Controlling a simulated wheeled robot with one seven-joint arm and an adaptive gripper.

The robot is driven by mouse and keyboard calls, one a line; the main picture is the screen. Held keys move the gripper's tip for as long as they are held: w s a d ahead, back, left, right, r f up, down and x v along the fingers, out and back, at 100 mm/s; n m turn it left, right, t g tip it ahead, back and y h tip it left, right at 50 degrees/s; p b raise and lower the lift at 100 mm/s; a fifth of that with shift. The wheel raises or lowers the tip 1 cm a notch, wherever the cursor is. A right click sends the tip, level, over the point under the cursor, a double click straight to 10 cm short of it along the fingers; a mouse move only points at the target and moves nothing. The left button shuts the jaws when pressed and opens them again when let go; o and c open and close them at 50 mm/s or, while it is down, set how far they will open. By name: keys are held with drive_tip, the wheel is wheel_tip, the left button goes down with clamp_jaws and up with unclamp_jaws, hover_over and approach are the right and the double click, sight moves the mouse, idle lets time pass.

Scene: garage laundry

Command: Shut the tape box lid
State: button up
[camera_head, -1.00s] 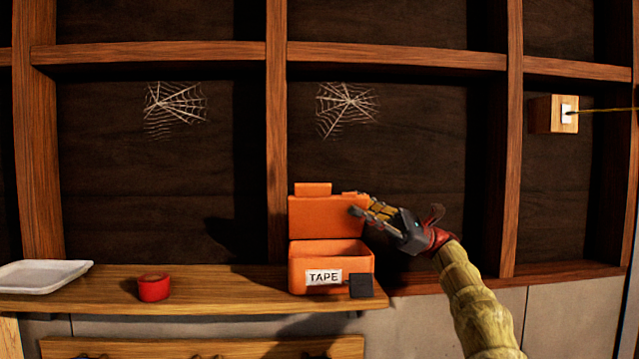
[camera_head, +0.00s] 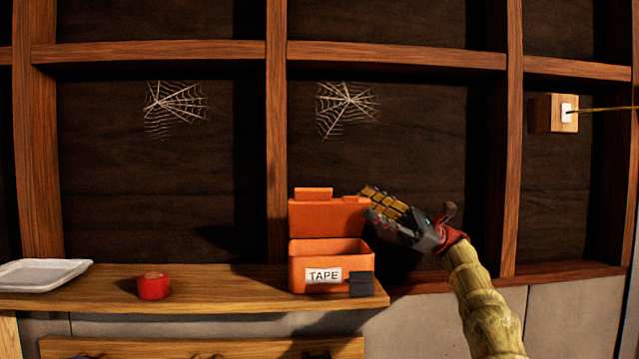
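The orange tape box (camera_head: 306,277) with a white TAPE label stands at the right end of the wooden shelf. Its lid (camera_head: 325,219) is open and raised at the back, tilted a little forward over the box. My gripper (camera_head: 366,200) is at the lid's upper right edge, with its fingers pointing left. The fingers look close together, but I cannot tell how far apart they are or whether they touch the lid. The inside floor of the box is hidden.
A small black block (camera_head: 361,284) is at the box's front right corner. A red tape roll (camera_head: 154,286) and a white tray (camera_head: 42,274) are on the shelf (camera_head: 225,291) to the left. The shelf between roll and box is clear. Wall studs stand behind.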

drive_tip(key=shift+d, duration=2.2)
drive_tip(key=shift+f, duration=0.1)
